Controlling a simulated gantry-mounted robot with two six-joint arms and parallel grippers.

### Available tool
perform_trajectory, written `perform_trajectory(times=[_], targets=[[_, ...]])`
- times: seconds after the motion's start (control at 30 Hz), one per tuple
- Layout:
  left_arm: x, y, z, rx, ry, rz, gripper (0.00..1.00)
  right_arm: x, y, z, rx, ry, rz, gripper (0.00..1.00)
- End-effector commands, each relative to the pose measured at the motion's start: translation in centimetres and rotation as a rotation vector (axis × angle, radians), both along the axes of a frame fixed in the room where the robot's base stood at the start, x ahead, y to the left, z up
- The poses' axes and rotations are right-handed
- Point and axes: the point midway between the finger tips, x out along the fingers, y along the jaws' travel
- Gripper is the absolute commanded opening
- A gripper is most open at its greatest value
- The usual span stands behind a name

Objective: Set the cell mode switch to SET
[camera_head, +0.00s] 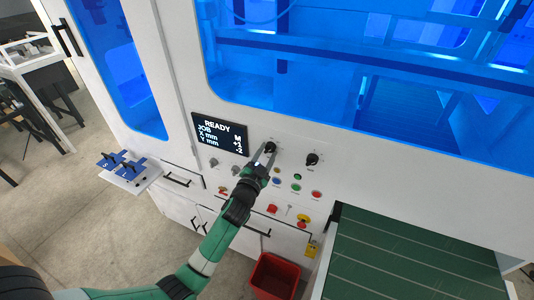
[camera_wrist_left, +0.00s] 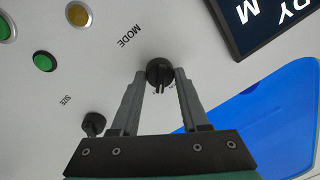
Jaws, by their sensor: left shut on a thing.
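The cell mode switch (camera_head: 271,147) is a black rotary knob on the white panel, just right of the display. It also shows in the left wrist view (camera_wrist_left: 160,72), beside the printed word MODE. My left gripper (camera_head: 267,152) reaches it from below, with its two grey fingers (camera_wrist_left: 158,88) on either side of the knob and shut on it. The knob's pointer ridge points down toward the gripper in the wrist view. The small position marks around it are partly hidden by the fingers and too small to read. My right gripper is not in view.
A second black knob (camera_head: 311,159), marked SIZE in the wrist view, sits to the right. Green (camera_head: 297,177) and red (camera_head: 316,194) buttons lie below. The display (camera_head: 220,134) reads READY. A red bin (camera_head: 275,276) and a green slatted surface (camera_head: 400,262) stand below the panel.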

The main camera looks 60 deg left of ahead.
Motion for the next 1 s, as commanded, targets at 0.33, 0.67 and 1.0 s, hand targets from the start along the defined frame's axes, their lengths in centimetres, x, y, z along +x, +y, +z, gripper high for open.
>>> perform_trajectory(times=[0.33,0.67,1.0], targets=[[0.0,0.0,0.0,0.003,0.002,0.001,0.0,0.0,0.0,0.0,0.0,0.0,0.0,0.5],[0.0,0.0,0.0,0.002,0.002,0.0,0.75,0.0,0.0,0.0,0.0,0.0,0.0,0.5],[-1.7,-1.6,-0.2,0.002,0.002,-0.002,0.75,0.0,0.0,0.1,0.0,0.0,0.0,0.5]])
